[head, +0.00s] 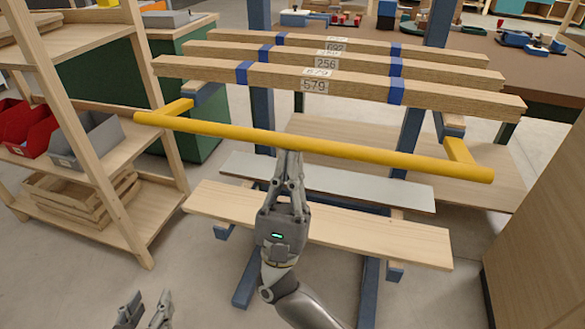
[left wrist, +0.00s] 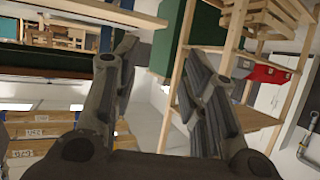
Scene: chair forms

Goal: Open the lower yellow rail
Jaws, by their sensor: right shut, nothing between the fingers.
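A long yellow rail (head: 320,146) with short arms at both ends runs across the front of the blue rack, below the labelled wooden beams. It is the only yellow rail I can see. My right gripper (head: 288,155) points up at the rail's underside near its middle, with its fingers together and empty. Its tips meet the rail's lower edge in the picture; I cannot tell whether they touch. My left gripper (head: 146,300) is low at the bottom left edge, away from the rail. Its fingers are apart and empty, as the left wrist view (left wrist: 155,85) also shows.
Wooden beams (head: 440,94) labelled 579, 256 and 692 lie above the rail. Light boards (head: 400,243) lie below it. A wooden shelf (head: 120,165) with red bins (head: 28,128) stands left. A wooden panel (head: 545,220) stands right. Floor shows in front of the rack.

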